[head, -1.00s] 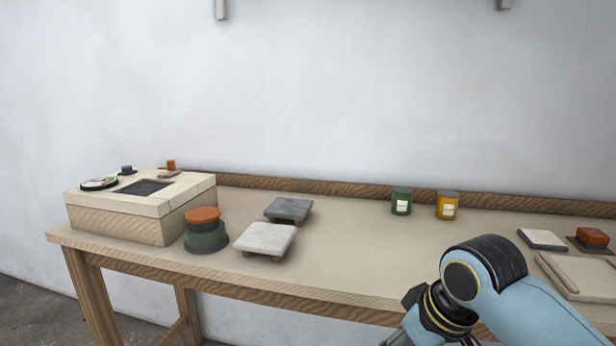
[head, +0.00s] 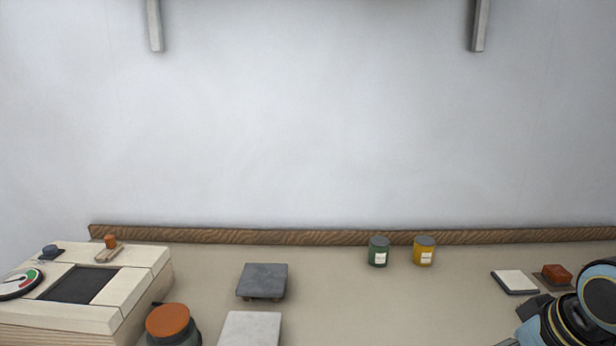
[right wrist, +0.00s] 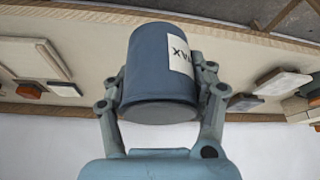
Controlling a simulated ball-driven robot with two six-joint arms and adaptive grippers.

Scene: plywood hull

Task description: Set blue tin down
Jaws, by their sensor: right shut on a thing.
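The blue tin (right wrist: 155,65) is in the right wrist view, with a pale label lettered in dark on its side. My right gripper (right wrist: 162,85) is shut on it, one finger on each side. The bench top (right wrist: 105,50) shows behind the tin in that view; I cannot tell how far the tin is from it. In the head view my right arm comes in at the lower right, and the fingertips and the tin are out of the frame. My left gripper is not in view.
A green tin (head: 378,252) and a yellow tin (head: 424,251) stand by the back ledge. A grey stand (head: 263,281), a pale slab (head: 250,328), an orange-topped pot (head: 168,322) and a box with a dial (head: 140,290) are at left. A white tile (head: 514,282) and red block (head: 557,274) are at right. The middle bench is clear.

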